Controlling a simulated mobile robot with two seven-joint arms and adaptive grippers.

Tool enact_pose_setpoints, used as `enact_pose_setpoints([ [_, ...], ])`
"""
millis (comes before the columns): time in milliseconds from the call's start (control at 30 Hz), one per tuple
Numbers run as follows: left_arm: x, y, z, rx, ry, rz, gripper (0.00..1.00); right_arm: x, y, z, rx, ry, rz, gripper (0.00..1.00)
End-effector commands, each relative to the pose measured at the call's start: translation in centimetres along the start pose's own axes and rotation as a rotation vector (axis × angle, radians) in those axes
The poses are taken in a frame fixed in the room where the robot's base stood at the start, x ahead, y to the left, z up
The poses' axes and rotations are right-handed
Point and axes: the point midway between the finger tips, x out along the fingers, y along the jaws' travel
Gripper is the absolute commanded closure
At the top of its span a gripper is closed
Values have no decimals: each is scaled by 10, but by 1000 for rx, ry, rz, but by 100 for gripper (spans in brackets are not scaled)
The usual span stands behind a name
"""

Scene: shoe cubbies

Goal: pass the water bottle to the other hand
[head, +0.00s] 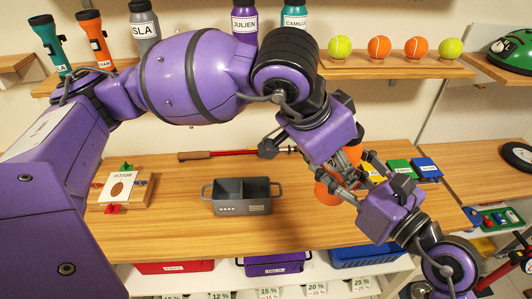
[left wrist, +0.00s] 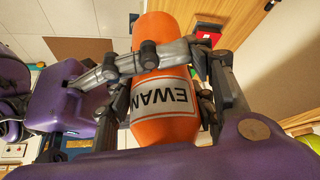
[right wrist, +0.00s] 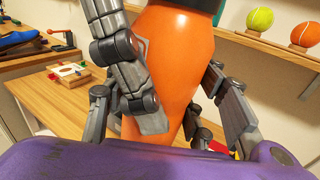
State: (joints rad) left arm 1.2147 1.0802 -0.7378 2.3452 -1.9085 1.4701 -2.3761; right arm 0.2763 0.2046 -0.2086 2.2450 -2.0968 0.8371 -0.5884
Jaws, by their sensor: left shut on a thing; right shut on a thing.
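The water bottle is orange, with a white label reading EWAN in the left wrist view (left wrist: 165,95). In the head view the bottle (head: 327,191) is held above the table and partly hidden by fingers. My left gripper (head: 322,165) comes down from the upper left and is shut on the bottle. My right gripper (head: 360,180) reaches from the lower right and is also shut on it; its fingers cross the bottle in the right wrist view (right wrist: 165,85). A dark cap shows at the top there.
A grey two-compartment caddy (head: 242,204) and a small wooden tray (head: 125,190) stand on the table (head: 190,235). Green and blue boxes (head: 427,168) lie to the right. The shelf (head: 395,66) behind holds balls and several bottles and torches.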

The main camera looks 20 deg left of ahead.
Motion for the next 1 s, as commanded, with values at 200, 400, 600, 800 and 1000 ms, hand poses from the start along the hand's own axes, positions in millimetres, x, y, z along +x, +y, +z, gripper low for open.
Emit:
enact_pose_setpoints([
  [200,-3,0,-6,6,18,0,96,2,8,1,0,-1,20,28],
  [400,-2,0,-5,5,15,-1,96,1,6,1,0,0,14,27],
  [600,-2,0,-4,5,12,-1,96,-3,4,0,0,1,11,27],
  [800,-2,0,-4,5,11,-1,96,-29,3,-1,-3,4,8,27],
  [1000,-2,0,-4,5,10,-1,96,-68,3,-1,-1,4,8,27],
])
